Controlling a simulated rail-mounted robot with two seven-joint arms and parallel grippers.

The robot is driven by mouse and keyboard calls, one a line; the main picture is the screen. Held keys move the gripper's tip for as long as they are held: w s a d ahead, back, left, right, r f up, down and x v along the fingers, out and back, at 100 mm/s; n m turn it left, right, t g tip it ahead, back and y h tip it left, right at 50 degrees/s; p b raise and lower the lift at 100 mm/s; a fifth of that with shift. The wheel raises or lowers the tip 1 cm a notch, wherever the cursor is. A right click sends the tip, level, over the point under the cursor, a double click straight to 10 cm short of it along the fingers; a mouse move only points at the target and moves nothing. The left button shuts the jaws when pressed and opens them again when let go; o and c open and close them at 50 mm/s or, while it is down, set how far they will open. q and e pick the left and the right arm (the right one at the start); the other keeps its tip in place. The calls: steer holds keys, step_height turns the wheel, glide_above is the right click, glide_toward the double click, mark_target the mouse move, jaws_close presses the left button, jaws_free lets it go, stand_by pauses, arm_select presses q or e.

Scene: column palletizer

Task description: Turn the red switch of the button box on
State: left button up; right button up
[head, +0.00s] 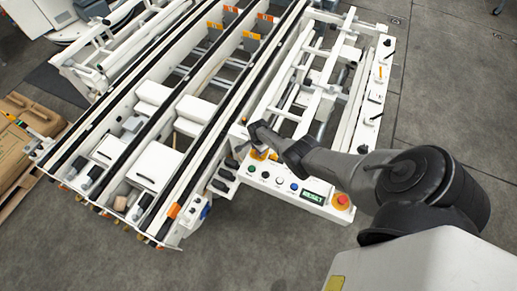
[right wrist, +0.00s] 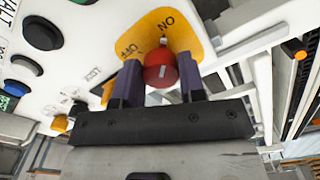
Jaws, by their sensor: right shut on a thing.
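The button box (head: 295,188) is a white panel on the front of the conveyor in the head view. The red switch (right wrist: 161,70) sits on a yellow plate (right wrist: 205,38) in the right wrist view, with ON printed at the top and OFF to the left. My right gripper (right wrist: 158,62) is shut on the red switch, with one dark finger on each side of the knob. In the head view my right gripper (head: 254,146) is at the left end of the box and hides the switch. My left gripper is not in view.
The box also carries green, white and blue buttons, a small RESET display (head: 313,196) and a red emergency knob (head: 342,200). In the right wrist view a black button (right wrist: 42,33) is left of the plate. White conveyor rails (head: 190,120) stand behind; the floor in front is clear.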

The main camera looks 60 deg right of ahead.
steer(key=o, duration=0.9)
steer(key=shift+r, duration=0.15)
steer(key=shift+r+p, duration=0.3)
steer(key=shift+p, duration=0.05)
step_height(320, 180, up, 13)
steer(key=p, duration=0.6)
steer(key=shift+p, duration=0.4)
